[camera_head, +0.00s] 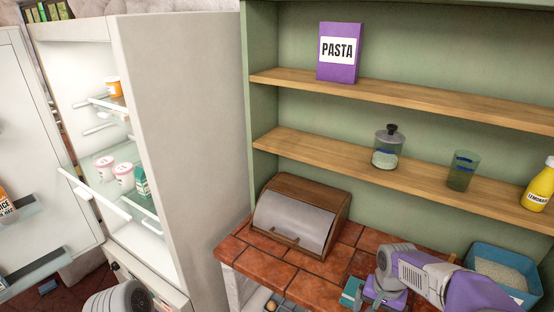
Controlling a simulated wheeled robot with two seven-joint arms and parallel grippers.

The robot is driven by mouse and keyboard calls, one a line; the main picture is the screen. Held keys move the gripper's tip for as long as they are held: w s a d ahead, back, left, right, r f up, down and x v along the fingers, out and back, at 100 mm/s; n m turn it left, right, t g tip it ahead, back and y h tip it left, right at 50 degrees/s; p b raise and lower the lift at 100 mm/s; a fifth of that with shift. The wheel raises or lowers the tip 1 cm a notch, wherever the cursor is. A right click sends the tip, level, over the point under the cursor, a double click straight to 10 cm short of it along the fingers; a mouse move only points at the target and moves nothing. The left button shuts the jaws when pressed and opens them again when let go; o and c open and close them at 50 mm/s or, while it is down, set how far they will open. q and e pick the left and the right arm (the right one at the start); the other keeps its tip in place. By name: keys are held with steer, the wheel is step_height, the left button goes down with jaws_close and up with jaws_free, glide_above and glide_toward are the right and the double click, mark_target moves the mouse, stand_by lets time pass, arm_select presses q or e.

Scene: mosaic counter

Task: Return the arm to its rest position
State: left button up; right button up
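My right arm, purple and grey, reaches in from the lower right over the tiled counter (270,268). Its wrist bends down near the counter's front, and my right gripper (382,294) is cut off by the bottom edge. Its fingertips are not clearly seen, so I cannot tell whether it is open or holds anything. A small teal item (352,291) shows just left of it; I cannot tell whether they touch. A grey rounded part of my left arm shows at the bottom left; my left gripper is out of view.
A bread box (298,218) stands shut at the counter's back left. A blue tub (505,262) is at the right. Shelves above hold a pasta box (339,53), jar (387,148), green glass (462,170) and lemonade bottle (539,186). The fridge (190,130) stands open at left.

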steer(key=s+a+f+n+y+b, duration=0.15)
steer(key=a+f, duration=0.35)
steer(key=f, duration=0.8)
arm_select(q)
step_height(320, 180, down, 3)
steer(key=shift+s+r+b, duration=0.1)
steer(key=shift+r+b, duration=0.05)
steer(key=shift+b, duration=0.5)
arm_select(e)
steer(key=s+a+f+n+y, duration=0.1)
steer(key=s+a+f, duration=0.4)
steer(key=s+f, duration=0.2)
steer(key=s+a+f+n+y, duration=0.1)
steer(key=s+a+f, duration=0.5)
steer(key=f, duration=0.3)
steer(key=shift+s+f+t+y, duration=0.3)
steer(key=shift+s+f+y, duration=0.05)
steer(key=shift+s, duration=0.35)
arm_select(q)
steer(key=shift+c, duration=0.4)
arm_select(e)
steer(key=shift+c, duration=0.5)
